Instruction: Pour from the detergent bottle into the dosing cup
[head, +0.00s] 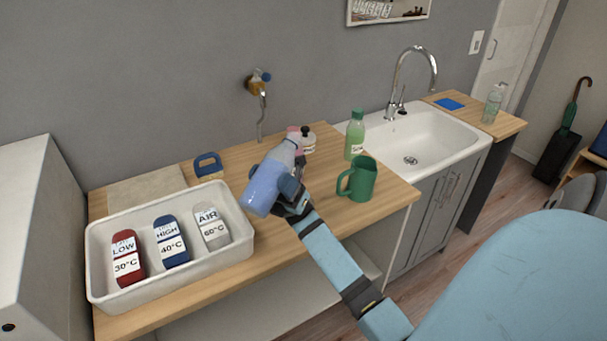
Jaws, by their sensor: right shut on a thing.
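My right gripper (292,193) is shut on a translucent blue bottle, seemingly the detergent bottle (264,190), above the wooden worktop (235,160). The bottle is tilted, its broad blue end towards the lower left and its narrower greyish end towards the upper right. A small pink item (294,134) shows just beyond the narrow end; I cannot tell whether it is part of the bottle. I cannot make out the dosing cup for certain; the bottle and gripper hide part of the worktop. No stream of liquid is visible. My left gripper is out of view.
A green mug (362,180) stands right of my gripper, with a green bottle (355,136) behind it. A white tray (178,281) holds three labelled items. A blue-handled brush (207,165) and a sink (436,134) flank the area.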

